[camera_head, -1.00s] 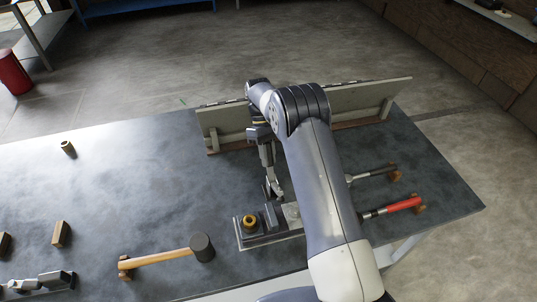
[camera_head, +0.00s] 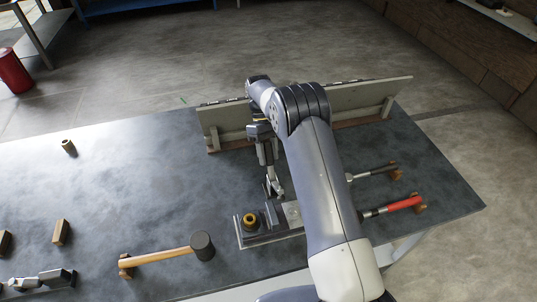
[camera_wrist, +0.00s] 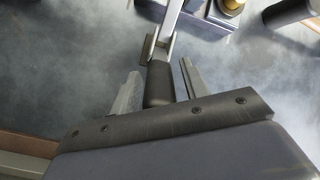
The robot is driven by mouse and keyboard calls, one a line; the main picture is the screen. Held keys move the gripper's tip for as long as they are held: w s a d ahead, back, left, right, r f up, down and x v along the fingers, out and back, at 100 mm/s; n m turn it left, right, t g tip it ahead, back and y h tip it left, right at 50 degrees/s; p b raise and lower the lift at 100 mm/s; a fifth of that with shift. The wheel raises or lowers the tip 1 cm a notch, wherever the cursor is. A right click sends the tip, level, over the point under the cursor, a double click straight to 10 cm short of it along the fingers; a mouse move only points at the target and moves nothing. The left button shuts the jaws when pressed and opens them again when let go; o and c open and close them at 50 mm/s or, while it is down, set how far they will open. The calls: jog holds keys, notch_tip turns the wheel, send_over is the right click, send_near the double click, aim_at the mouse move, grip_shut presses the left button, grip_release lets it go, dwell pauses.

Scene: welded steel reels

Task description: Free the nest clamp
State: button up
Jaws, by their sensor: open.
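The nest clamp has a dark handle grip (camera_wrist: 159,84) and a bright metal lever (camera_wrist: 170,22) in the wrist view. My gripper (camera_wrist: 160,70) is open, with one finger on each side of the grip. Gaps show between the fingers and the grip. In the head view my gripper (camera_head: 274,186) is low over the bench, just behind the steel nest plate (camera_head: 270,239). A brass-coloured round part (camera_head: 250,219) sits on the plate's left side. My arm hides the plate's right end.
A mallet (camera_head: 170,255) lies left of the plate. A red-handled tool (camera_head: 400,204) and a dark-handled tool (camera_head: 375,172) lie on the right. A long upright panel (camera_head: 350,105) stands behind my gripper. The bench's left middle is mostly clear.

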jog(key=v, duration=0.7)
dwell(0.3)
